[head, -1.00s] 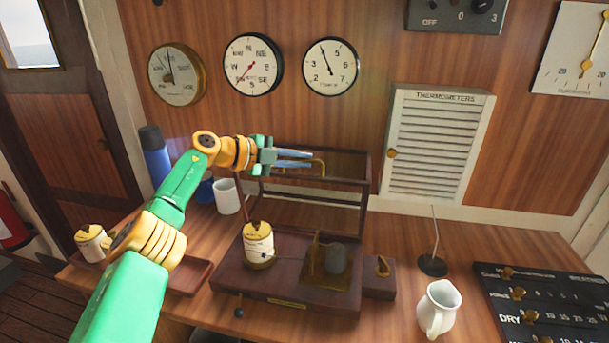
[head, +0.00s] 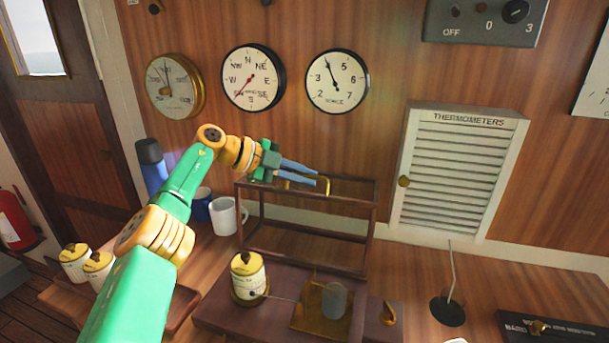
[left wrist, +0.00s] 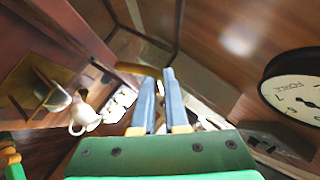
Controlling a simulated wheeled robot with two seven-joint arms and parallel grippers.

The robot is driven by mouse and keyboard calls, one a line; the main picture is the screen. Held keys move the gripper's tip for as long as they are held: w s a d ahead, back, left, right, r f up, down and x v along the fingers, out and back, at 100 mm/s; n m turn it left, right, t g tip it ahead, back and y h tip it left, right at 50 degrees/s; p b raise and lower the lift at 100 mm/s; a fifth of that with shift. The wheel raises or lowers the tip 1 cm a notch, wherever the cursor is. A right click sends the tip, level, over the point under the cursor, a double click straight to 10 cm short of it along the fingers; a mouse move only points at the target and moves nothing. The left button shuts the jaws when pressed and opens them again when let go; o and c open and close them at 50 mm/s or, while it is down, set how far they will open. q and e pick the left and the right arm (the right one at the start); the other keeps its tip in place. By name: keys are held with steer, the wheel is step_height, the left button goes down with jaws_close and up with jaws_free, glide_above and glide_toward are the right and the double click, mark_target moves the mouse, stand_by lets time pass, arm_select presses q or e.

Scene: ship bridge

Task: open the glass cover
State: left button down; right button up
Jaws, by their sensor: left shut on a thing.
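The glass cover (head: 371,225) is a dark wooden frame with clear panes. In the head view it stands raised behind the dark wooden base (head: 215,310), uncovering the instrument on it. My left gripper (head: 316,177) reaches in from the left and is shut on the brass handle (head: 292,186) at the cover's upper edge. In the left wrist view the blue fingers (left wrist: 157,80) meet the brass handle (left wrist: 138,69), and the cover's frame runs beyond. The panes are hard to see. My right gripper is not in view.
The base carries a cream canister (head: 248,275) and a grey cylinder (head: 334,300) on a brass plate. A white mug (head: 224,216) and a blue flask (head: 151,165) stand left of the cover. Wall dials (head: 337,81) and a louvred thermometer box (head: 460,170) are behind.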

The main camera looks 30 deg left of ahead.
arm_select(q)
steer(key=c, duration=1.3)
jaws_free()
steer(key=shift+f, duration=0.25)
steer(key=shift+o, duration=0.3)
steer(key=shift+w, duration=0.25)
steer(key=shift+s+a+r, duration=0.1)
steer(key=shift+s+a, duration=0.05)
steer(key=shift+s, duration=0.05)
steer(key=v, duration=0.6)
steer(key=shift+a+r+b, duration=0.15)
steer(key=shift+b, duration=0.15)
